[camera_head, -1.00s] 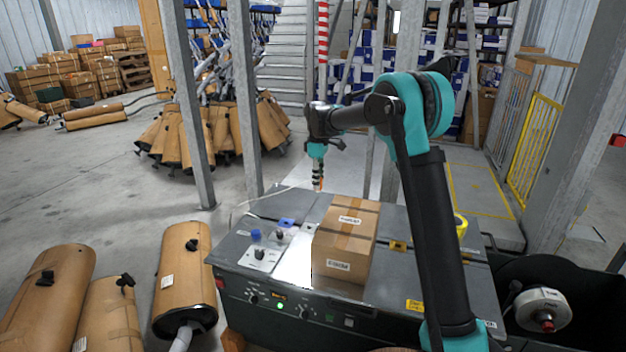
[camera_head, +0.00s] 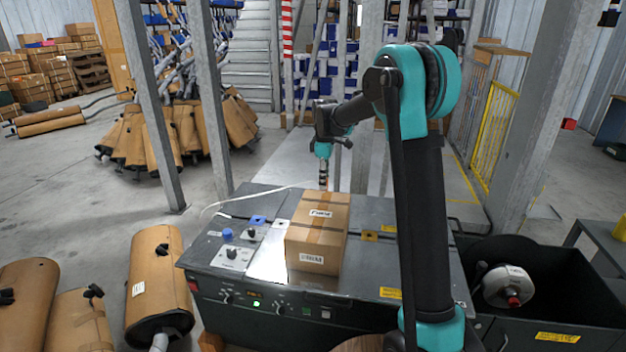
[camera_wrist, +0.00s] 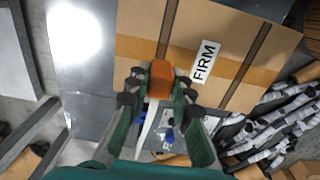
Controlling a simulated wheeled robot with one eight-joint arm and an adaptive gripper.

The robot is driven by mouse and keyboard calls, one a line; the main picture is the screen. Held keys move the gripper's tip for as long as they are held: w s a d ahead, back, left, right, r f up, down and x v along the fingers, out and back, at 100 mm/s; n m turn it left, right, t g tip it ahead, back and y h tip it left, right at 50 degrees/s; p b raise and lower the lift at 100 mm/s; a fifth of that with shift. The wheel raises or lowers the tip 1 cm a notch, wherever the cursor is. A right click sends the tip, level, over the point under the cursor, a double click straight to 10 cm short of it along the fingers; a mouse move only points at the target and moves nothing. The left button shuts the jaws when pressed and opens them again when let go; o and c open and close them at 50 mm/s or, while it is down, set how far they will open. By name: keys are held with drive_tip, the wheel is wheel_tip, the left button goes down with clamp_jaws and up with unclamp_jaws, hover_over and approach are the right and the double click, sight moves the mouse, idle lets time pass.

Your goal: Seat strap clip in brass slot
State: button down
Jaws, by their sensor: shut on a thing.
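My gripper (camera_head: 323,180) is in the air behind the cardboard box in the head view. In the wrist view my gripper (camera_wrist: 159,88) is shut on a small orange-brown piece, which looks like the strap clip (camera_wrist: 161,74). A pale strap (camera_wrist: 146,127) trails from it between the fingers. In the head view a pale strap (camera_head: 232,200) arcs over the left back of the machine. A small brass-coloured plate (camera_head: 370,236) with a dark mark, perhaps the brass slot, lies on the machine top right of the box. The clip is apart from it.
The taped cardboard box (camera_head: 318,232) stands on the grey machine top (camera_head: 400,270), beside knobs and a blue cap (camera_head: 227,233). A black bin with a reel (camera_head: 507,286) is at right.

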drive_tip(key=s+d, duration=0.2)
drive_tip(key=d, duration=1)
drive_tip(key=d+f, duration=0.2)
drive_tip(key=f, duration=0.4)
drive_tip(key=s+d+f, duration=0.1)
drive_tip(key=d+f, duration=0.2)
drive_tip(key=f, duration=0.3)
drive_tip(key=shift+s+d+f, duration=0.15)
drive_tip(key=shift+s+d, duration=0.1)
drive_tip(key=shift+d, duration=0.05)
drive_tip(key=shift+f, duration=0.15)
drive_tip(key=shift+f, duration=2.25)
drive_tip(key=shift+f, duration=0.4)
drive_tip(key=c, duration=1.3)
unclamp_jaws()
drive_tip(key=shift+o, duration=0.2)
